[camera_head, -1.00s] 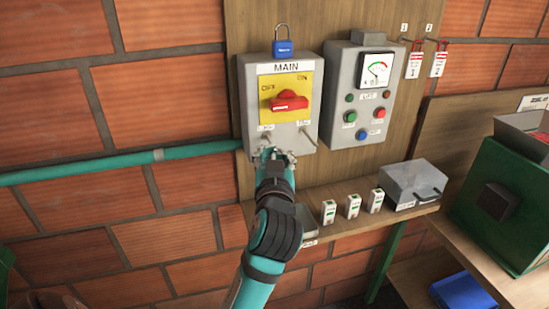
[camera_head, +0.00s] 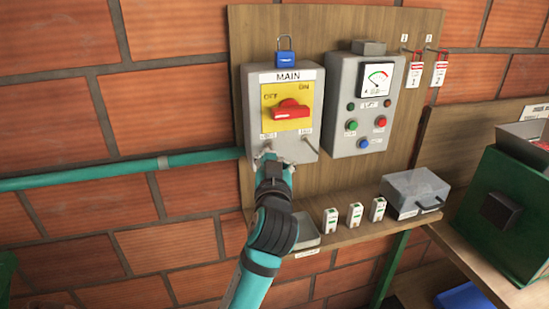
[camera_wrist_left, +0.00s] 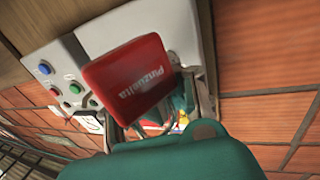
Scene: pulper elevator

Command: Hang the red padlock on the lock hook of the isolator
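The isolator (camera_head: 252,100) is a grey box marked MAIN with a yellow plate and a red handle (camera_head: 290,109) lying roughly level. Two small hooks stick out of its lower face, a left one (camera_head: 267,148) and a right one (camera_head: 308,143); their labels are too small to read surely. My left gripper (camera_head: 270,160) is at the isolator's lower left edge, near the left hook. The red padlock (camera_wrist_left: 128,76) fills the middle of the left wrist view, at the fingers, which appear shut on it. Its shackle is not clear. The arm hides the padlock in the head view.
A blue padlock (camera_head: 286,58) sits on top of the isolator. A grey control box (camera_head: 343,90) stands close to its right, with tags (camera_head: 414,75) beyond. A shelf below holds a shallow tray (camera_head: 306,240), small white devices (camera_head: 355,214) and a grey case (camera_head: 415,190).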

